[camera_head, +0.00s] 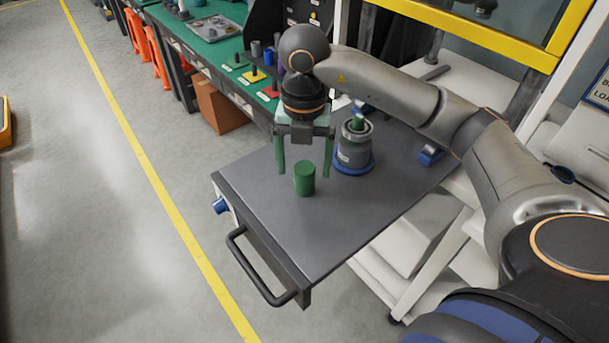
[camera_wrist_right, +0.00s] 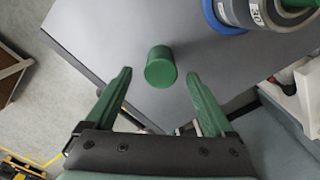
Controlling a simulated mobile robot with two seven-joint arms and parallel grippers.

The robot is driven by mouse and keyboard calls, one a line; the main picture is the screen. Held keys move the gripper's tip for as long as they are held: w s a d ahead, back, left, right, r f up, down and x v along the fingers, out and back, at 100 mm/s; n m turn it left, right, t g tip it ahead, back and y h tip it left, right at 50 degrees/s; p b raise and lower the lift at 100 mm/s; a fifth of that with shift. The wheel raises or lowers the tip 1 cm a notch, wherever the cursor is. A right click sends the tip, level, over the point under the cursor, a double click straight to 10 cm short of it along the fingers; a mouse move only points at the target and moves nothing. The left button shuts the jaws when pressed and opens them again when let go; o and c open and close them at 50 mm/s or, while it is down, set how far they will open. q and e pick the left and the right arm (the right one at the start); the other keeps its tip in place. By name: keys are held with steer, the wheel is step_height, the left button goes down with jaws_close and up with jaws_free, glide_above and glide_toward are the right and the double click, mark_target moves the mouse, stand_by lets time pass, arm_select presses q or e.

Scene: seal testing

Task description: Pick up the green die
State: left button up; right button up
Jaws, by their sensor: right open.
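The green die (camera_head: 304,178) is a short green cylinder standing upright on the dark grey cart top (camera_head: 262,215). It also shows in the right wrist view (camera_wrist_right: 161,68), just beyond and between the fingertips. My right gripper (camera_head: 305,172) has green fingers and is open, pointing down, with one finger to each side of the die in the head view. In the right wrist view the gripper (camera_wrist_right: 160,82) is empty and no finger touches the die. My left gripper is not in view.
A grey cylindrical fixture (camera_head: 354,146) with a blue base and a green piece in its top stands right of the die. The cart has a black handle (camera_head: 262,268). A green bench (camera_head: 215,53) with coloured blocks is behind. The cart's front is clear.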

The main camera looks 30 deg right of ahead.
mark_target(304, 170)
steer(key=f, duration=0.5)
steer(key=shift+w+d, duration=0.15)
steer(key=shift+w, duration=0.05)
steer(key=shift+r, duration=0.1)
jaws_close()
stand_by(0.4)
